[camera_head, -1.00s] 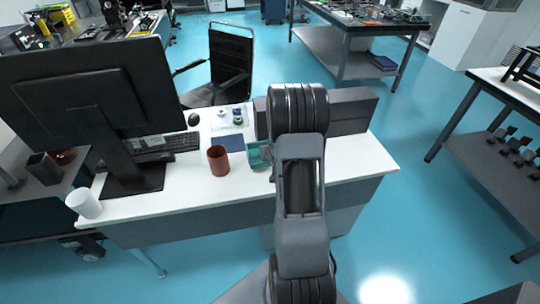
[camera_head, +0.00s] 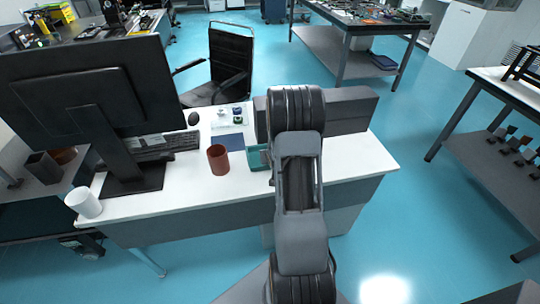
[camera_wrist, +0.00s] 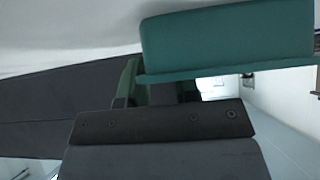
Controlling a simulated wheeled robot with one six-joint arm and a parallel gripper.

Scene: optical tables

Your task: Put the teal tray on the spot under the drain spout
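The teal tray (camera_head: 257,157) is at the front middle of the white desk in the head view, just right of the red-brown cup. My arm hides its right part. The tray also fills the upper right of the wrist view (camera_wrist: 225,40), very close to my gripper (camera_wrist: 186,90). A dark part of my gripper meets the tray's lower edge there; the fingertips are mostly hidden, so I cannot tell whether they hold it. In the head view my gripper is hidden behind my arm. I cannot make out a drain spout or the spot under it.
The red-brown cup (camera_head: 218,159) stands close left of the tray. A dark blue flat pad (camera_head: 226,142) lies behind them. A long dark grey box (camera_head: 345,112) stands at the desk's back right. A monitor (camera_head: 95,90) and white cup (camera_head: 84,203) are left. The desk's right front is clear.

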